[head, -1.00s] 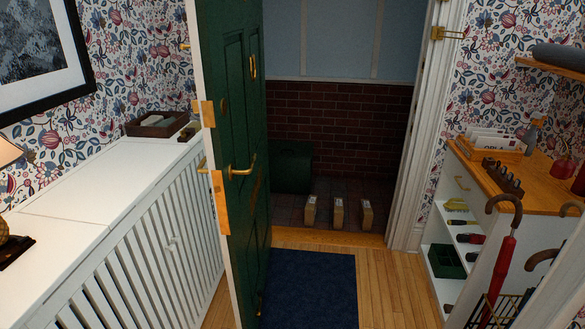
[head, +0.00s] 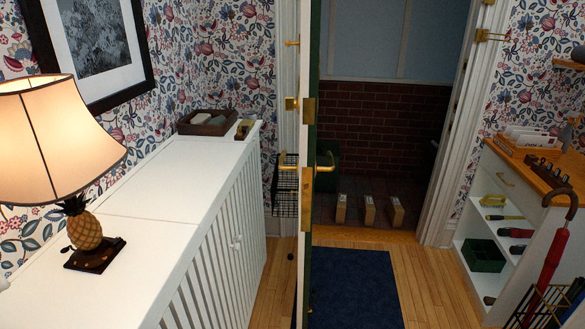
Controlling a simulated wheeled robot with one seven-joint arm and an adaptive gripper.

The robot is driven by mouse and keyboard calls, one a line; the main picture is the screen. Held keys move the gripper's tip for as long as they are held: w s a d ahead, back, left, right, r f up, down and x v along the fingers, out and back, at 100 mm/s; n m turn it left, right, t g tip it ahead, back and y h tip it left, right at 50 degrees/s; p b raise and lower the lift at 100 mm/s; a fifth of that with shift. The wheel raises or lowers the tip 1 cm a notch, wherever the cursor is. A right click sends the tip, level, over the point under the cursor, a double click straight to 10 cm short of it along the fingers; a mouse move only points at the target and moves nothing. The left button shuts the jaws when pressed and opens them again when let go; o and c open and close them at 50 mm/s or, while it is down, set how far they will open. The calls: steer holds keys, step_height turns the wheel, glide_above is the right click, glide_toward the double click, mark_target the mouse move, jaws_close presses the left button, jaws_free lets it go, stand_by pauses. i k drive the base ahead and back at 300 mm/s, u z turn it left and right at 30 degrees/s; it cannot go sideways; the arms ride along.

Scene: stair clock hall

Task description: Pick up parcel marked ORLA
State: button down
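Three small brown parcels stand in a row on the dark floor beyond the open doorway: a left one (head: 341,208), a middle one (head: 369,211) and a right one (head: 396,211). Each has a pale patch on top, but the writing is too small to read, so I cannot tell which is marked ORLA. My gripper is not in view.
The green door (head: 313,200) stands open, nearly edge-on, left of the parcels. A blue mat (head: 355,285) lies before the wooden threshold (head: 365,234). A white cabinet (head: 165,195) with a lamp (head: 55,135) is left; shelves (head: 490,215) and umbrellas (head: 550,250) are right.

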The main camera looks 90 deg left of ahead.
mark_target(396, 212)
steer(key=k, duration=1.7)
steer(key=u, duration=0.25)
steer(key=i, duration=2.65)
steer(key=u, duration=0.6)
